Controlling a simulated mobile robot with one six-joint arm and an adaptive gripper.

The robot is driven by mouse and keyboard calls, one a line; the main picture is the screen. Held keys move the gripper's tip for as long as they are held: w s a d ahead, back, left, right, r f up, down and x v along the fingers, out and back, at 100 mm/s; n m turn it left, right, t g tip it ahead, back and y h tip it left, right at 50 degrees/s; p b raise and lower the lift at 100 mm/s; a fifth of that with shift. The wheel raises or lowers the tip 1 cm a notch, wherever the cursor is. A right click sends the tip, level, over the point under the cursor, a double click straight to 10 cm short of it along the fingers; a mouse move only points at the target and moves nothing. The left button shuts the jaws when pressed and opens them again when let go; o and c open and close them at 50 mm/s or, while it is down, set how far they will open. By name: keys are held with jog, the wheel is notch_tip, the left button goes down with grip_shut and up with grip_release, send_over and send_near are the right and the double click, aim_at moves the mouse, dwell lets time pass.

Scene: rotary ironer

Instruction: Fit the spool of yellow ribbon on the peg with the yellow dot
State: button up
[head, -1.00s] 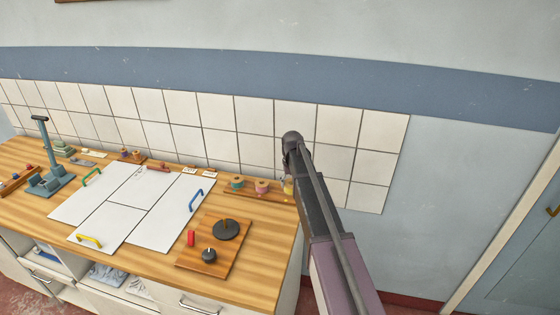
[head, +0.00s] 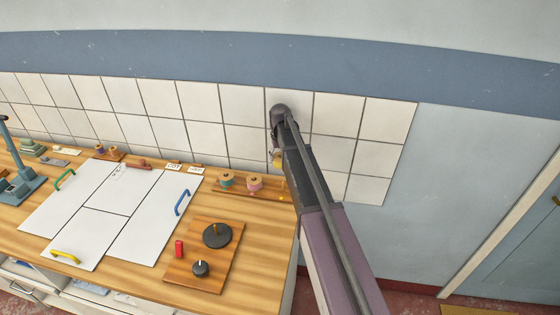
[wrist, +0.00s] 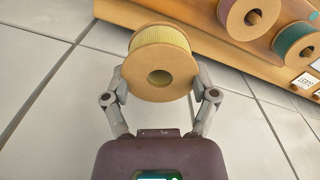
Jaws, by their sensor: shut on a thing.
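The spool of yellow ribbon (wrist: 160,55) has cardboard-coloured flanges and a centre hole. My gripper (wrist: 160,85) is shut on it, one finger on each side. In the head view the spool (head: 277,160) shows partly, held above the right end of a wooden rack (head: 240,191), with my arm hiding the rest. A yellow upright mark, perhaps the peg with the yellow dot (head: 282,185), shows below it; the dot itself is too small to make out.
A pink spool (head: 255,184) and a teal spool (head: 227,180) sit on the rack, left of the held spool. The tiled wall (head: 340,125) is close behind. White panels (head: 110,208) and a wooden board with dark discs (head: 205,260) lie on the bench.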

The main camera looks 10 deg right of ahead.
jog(key=shift+a, duration=0.1)
jog(key=shift+s+r, duration=0.1)
jog(key=shift+s, duration=0.1)
jog(key=s, duration=0.2)
jog(key=s+r+p, duration=0.1)
jog(key=s, duration=0.1)
jog(key=s+r+p, duration=0.1)
jog(key=s, duration=0.1)
jog(key=shift+w+f, duration=0.1)
jog(key=shift+f, duration=0.1)
jog(key=shift+f+b, duration=1.9)
jog(key=shift+b, duration=0.15)
jog(key=shift+f, duration=0.2)
dwell(0.6)
jog(key=shift+f+b, duration=1.95)
jog(key=shift+b, duration=0.2)
dwell(0.6)
